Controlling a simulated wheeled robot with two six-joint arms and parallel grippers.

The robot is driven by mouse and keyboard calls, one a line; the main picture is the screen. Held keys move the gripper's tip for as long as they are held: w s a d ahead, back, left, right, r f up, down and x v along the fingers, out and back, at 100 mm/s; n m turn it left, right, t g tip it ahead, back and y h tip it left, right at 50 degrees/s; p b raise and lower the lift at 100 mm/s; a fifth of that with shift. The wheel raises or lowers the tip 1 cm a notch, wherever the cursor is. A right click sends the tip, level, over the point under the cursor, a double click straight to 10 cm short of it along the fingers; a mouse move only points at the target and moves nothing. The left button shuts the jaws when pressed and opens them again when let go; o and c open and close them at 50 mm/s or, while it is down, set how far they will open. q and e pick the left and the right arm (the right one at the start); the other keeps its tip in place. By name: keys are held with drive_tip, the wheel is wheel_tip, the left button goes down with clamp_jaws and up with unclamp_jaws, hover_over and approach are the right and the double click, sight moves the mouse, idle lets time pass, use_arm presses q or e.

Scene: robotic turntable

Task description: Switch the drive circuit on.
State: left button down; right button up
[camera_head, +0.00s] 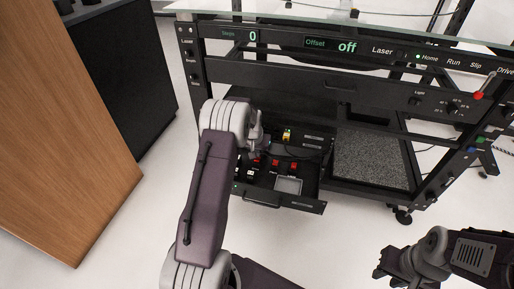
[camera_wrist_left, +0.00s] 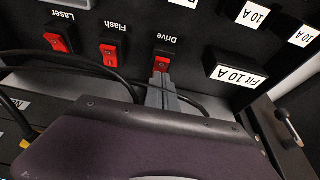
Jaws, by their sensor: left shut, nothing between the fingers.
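The Drive switch (camera_wrist_left: 161,63) is a red rocker in a black frame, labelled "Drive" upside down in the left wrist view. In the head view it is the leftmost red switch (camera_head: 256,161) in the open drawer. My left gripper (camera_wrist_left: 162,80) is shut and empty, its tips right at the lower edge of the Drive rocker; contact cannot be told. In the head view, my left gripper (camera_head: 255,152) reaches down into the drawer and its tips are partly hidden. My right gripper (camera_head: 384,268) is at the lower right, away from the rack; its jaws are unclear.
The Flash switch (camera_wrist_left: 109,54) and Laser switch (camera_wrist_left: 56,42) sit beside Drive. A black cable (camera_wrist_left: 75,54) runs close below them. "Fit 10 A" block (camera_wrist_left: 236,72) stands right of Drive. The open drawer (camera_head: 277,199) juts from the rack. A red-tipped lever (camera_head: 479,95) is at upper right.

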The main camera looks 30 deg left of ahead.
use_arm(q)
drive_tip(key=p, duration=0.4)
drive_tip(key=shift+w+r+g, duration=0.15)
drive_tip(key=shift+w+g, duration=0.05)
drive_tip(key=shift+g, duration=0.1)
drive_tip(key=shift+w+a, duration=0.1)
drive_tip(key=shift+w+f, duration=0.1)
drive_tip(key=shift+f, duration=0.2)
use_arm(e)
wheel_tip(320, 180, up, 6)
drive_tip(key=shift+r, duration=0.15)
drive_tip(key=shift+r, duration=0.1)
